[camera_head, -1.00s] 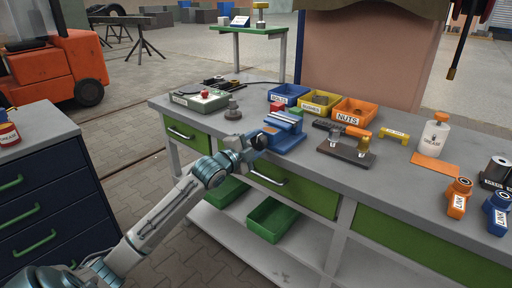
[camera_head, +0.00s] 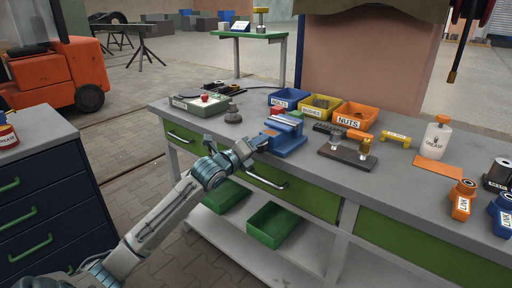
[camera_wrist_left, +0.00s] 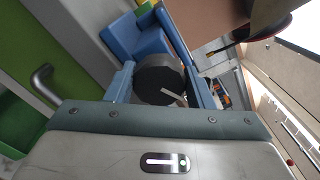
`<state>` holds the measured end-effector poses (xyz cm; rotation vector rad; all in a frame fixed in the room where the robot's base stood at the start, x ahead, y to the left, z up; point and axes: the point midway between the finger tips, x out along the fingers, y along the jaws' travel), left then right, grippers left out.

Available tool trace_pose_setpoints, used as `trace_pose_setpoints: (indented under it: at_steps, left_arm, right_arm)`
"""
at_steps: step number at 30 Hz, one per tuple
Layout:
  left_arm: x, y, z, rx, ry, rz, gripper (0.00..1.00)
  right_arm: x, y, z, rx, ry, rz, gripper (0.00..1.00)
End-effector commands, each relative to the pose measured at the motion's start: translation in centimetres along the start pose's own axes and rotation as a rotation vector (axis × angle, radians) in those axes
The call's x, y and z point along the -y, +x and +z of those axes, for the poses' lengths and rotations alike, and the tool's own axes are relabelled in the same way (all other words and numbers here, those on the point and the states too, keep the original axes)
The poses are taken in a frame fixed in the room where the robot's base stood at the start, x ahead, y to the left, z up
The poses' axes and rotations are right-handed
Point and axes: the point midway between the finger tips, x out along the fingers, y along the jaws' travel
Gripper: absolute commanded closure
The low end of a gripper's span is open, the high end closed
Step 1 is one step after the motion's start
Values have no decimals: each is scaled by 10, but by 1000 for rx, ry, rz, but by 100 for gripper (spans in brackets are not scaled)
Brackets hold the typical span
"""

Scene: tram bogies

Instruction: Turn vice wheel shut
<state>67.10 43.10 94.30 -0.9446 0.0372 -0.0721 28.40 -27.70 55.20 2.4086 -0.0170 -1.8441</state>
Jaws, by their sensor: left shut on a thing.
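My left gripper (camera_head: 261,143) is at the wheel, in front of the vice. In the left wrist view its two blue fingers (camera_wrist_left: 160,88) lie on either side of the wheel, shut on it. A pale bar shows at the wheel's lower edge. In the head view the gripper mostly hides the wheel. My right gripper is not in view.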

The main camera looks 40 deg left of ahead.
Motion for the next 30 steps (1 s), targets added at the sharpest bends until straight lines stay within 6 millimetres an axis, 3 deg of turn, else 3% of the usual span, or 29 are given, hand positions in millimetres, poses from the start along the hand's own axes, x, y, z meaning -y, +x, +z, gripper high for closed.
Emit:
trace_pose_setpoints:
  at_steps: [30]
  left_arm:
    - [2, 0, -3, -2, 924, 1, 75]
  right_arm:
    - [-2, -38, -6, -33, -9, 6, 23]
